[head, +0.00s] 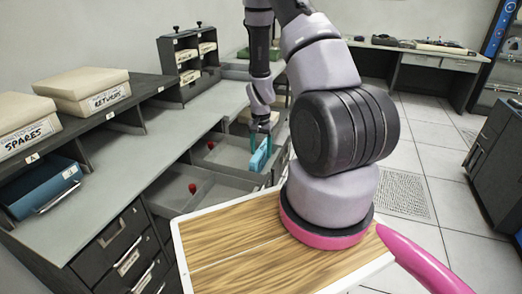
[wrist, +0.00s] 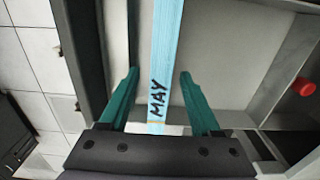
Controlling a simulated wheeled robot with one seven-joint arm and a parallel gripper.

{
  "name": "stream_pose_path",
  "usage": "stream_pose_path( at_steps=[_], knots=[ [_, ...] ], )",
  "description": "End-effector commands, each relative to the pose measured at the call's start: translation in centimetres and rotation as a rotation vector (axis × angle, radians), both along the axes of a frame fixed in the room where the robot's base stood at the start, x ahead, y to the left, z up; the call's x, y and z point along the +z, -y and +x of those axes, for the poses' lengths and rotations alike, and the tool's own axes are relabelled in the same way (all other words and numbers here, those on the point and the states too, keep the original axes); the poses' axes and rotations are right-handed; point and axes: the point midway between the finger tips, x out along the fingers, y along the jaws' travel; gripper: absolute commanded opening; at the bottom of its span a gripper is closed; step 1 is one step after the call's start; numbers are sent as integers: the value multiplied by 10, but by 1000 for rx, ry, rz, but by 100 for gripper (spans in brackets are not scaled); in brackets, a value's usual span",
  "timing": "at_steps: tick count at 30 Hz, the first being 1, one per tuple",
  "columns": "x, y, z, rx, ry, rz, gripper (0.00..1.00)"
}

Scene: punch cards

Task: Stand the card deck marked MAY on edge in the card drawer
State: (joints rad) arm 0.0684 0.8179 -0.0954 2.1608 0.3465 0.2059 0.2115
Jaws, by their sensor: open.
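The light-blue card deck marked MAY (wrist: 162,60) shows as a narrow upright strip between my fingers in the wrist view. In the head view the deck (head: 259,157) stands on edge inside the open grey card drawer (head: 225,155). My gripper (wrist: 158,75) is open, with one teal finger on each side of the deck and a visible gap on both sides. In the head view my gripper (head: 262,138) is over the drawer at the deck. The deck's lower edge is hidden.
Red knobs (head: 192,187) stand in the drawers, one also at right in the wrist view (wrist: 303,87). A nearer drawer (head: 190,195) is open too. Boxes marked SPARES (head: 27,135) and RETURNS (head: 105,98) sit on the left shelf. A blue tray (head: 42,188) is below.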

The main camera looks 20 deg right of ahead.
Motion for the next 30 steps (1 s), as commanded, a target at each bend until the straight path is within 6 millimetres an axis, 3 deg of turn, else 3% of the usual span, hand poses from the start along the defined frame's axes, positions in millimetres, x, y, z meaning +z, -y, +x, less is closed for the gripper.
stream_pose_path(
  at_steps=[5,12,18,30],
  knots=[
    [17,0,1,1,4,-1,64],
    [66,0,2,2,6,-1,64],
    [97,0,1,0,4,-1,64],
    [108,0,0,0,1,-1,64]
  ],
)
